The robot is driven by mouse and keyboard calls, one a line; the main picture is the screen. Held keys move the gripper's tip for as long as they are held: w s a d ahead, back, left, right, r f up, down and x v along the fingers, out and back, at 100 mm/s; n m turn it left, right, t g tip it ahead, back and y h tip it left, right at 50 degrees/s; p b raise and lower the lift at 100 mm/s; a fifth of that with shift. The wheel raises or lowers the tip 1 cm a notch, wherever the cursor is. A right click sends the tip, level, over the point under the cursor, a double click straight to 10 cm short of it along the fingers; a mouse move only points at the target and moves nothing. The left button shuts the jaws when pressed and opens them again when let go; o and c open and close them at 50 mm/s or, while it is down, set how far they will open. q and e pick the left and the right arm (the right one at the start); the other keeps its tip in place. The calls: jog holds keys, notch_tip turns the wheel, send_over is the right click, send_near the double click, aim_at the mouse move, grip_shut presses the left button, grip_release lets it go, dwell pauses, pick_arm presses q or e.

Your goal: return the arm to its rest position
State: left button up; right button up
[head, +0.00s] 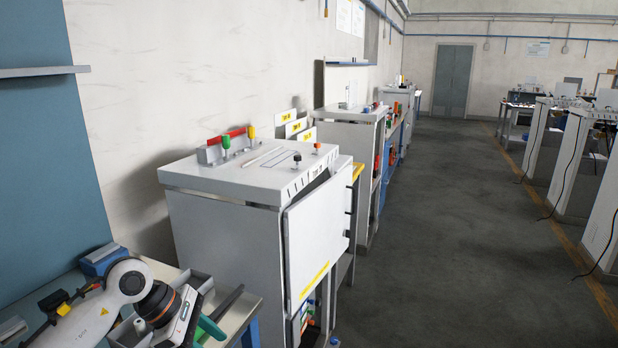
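My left arm comes in from the lower left, a white link with a dark wrist and an orange ring. My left gripper (186,320) is at its end, low over a workbench corner. Its fingertips are not clearly seen, so I cannot tell whether it is open or shut. A green piece (211,328) shows right beside the gripper; I cannot tell if it is held or lies behind it. My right arm and gripper are not in view.
A grey cabinet (235,240) with a partly open front panel (318,240) stands right of the gripper. A tool rack (226,148) with coloured handles is on its top. The workbench (240,310) lies below the arm. The floor aisle (440,220) is clear.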

pick_arm(q)
jog(key=s+d+r+n+h, duration=0.1)
jog(key=s+d+r+h, duration=0.1)
jog(key=d+h, duration=0.45)
jog(key=d+r+n+t+h, duration=0.6)
jog(key=r+n+t, duration=0.3)
jog(key=n, duration=0.3)
jog(key=s+a+f+n+t+y, duration=0.15)
jog(key=a+f+n+y, duration=0.35)
jog(key=n, duration=0.5)
jog(key=a+f+n+t+y, duration=0.3)
jog(key=a+f+n+y, duration=0.15)
jog(key=n+y, duration=0.45)
jog(key=s+a+f+n+t+y, duration=0.15)
jog(key=a+f+n+y, duration=0.35)
jog(key=n, duration=0.6)
jog(key=s+a+f+n+g, duration=0.1)
jog(key=s+f+n+g, duration=0.3)
jog(key=s+f+g, duration=0.45)
jog(key=s+f+n+g, duration=0.4)
jog(key=s+f, duration=0.2)
jog(key=s, duration=0.6)
notch_tip(320, 180, down, 26)
jog(key=s+g, duration=0.2)
jog(key=s+a+f, duration=0.2)
jog(key=s+f, duration=1.3)
jog(key=shift+s+a+f+g, duration=0.35)
jog(key=shift+s+a+f, duration=0.05)
